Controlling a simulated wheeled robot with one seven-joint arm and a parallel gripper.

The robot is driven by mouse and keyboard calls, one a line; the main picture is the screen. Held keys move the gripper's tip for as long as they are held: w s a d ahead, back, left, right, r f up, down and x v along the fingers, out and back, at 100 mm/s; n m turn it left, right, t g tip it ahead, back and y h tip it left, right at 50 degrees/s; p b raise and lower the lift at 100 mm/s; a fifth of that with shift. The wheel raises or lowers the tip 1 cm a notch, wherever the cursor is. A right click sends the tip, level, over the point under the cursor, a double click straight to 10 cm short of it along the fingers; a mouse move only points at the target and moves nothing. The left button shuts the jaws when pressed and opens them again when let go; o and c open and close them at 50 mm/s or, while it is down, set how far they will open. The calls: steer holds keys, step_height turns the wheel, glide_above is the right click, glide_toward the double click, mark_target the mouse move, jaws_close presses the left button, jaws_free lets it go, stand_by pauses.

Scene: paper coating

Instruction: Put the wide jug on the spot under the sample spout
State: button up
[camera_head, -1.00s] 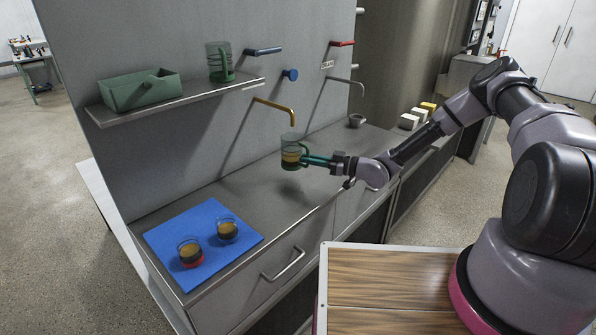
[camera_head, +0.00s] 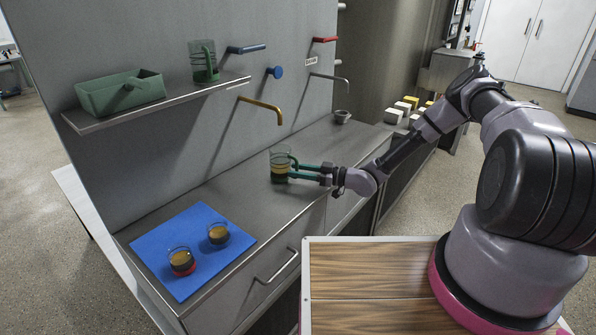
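A clear glass jug (camera_head: 280,166) with a green handle, a yellow band and dark contents stands upright, seemingly on the grey counter. It is below and a little right of the brass spout (camera_head: 262,107). My gripper (camera_head: 293,171) is at the jug's handle side, coming from the right. Its two teal fingers show a gap between them, and it looks open around or beside the handle. Any contact with the handle is too small to tell. The spot under the jug is hidden. Another glass jug with a green handle (camera_head: 203,62) stands on the shelf.
A green bin (camera_head: 119,94) sits on the shelf (camera_head: 150,108). A blue mat (camera_head: 192,247) bears two small cups with brown contents at the counter's left. A grey spout (camera_head: 330,78) and small bowl (camera_head: 341,117) are at the right. The counter between mat and jug is clear.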

steer(key=shift+d+r, duration=0.15)
steer(key=shift+r, duration=0.1)
steer(key=v, duration=1.1)
steer(key=shift+d, duration=0.45)
